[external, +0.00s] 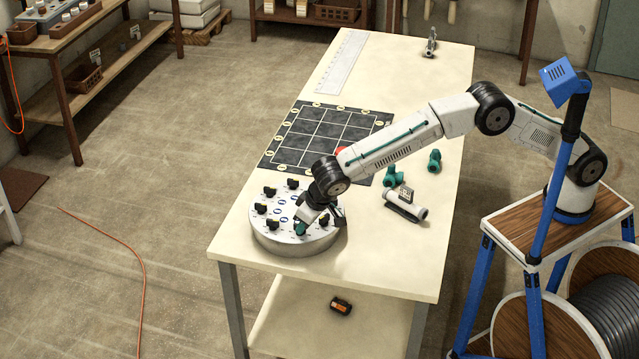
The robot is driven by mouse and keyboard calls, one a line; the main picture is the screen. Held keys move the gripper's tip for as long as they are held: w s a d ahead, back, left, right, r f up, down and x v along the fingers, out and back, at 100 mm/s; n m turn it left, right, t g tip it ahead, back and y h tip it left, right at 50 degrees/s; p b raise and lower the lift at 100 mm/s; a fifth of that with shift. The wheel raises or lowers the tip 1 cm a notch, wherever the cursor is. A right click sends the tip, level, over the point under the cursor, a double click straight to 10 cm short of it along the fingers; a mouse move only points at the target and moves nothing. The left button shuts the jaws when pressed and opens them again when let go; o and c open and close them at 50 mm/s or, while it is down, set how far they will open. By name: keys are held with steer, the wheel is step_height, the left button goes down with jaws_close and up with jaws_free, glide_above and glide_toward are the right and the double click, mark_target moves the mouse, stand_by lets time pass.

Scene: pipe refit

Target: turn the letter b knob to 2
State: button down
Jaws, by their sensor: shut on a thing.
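A round grey drum with a white top (264,239) stands at the near left part of the table. Several black knobs with yellowish marks sit around its top, among them one at the left (261,208) and one at the front left (273,223). My gripper (302,228) reaches down onto the front right part of the drum's top. It is shut on a knob there, which is mostly hidden by the fingers. The letters and numbers are too small to read, so I cannot tell which knob is b or where any knob points.
A black gridded mat (290,141) lies behind the drum. Green pipe fittings (393,176) and a white cylindrical device (405,206) lie to the right under my arm. A white ruler (342,62) and a small metal tool (430,42) lie at the far end.

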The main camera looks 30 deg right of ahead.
steer(key=m, duration=0.1)
steer(key=m+h, duration=0.1)
steer(key=m, duration=0.2)
steer(key=shift+s+a+f+m+t+h, duration=0.1)
steer(key=shift+s+a+m+t+h, duration=0.05)
steer(key=shift+a+m+t+h, duration=0.15)
steer(key=shift+a+m+h, duration=0.15)
steer(key=shift+m+h, duration=0.35)
steer(key=shift+m, duration=0.75)
steer(key=shift+a+m+h, duration=0.15)
steer(key=shift+m+h, duration=0.35)
steer(key=shift+m, duration=0.75)
steer(key=c, duration=1.5)
jaws_free()
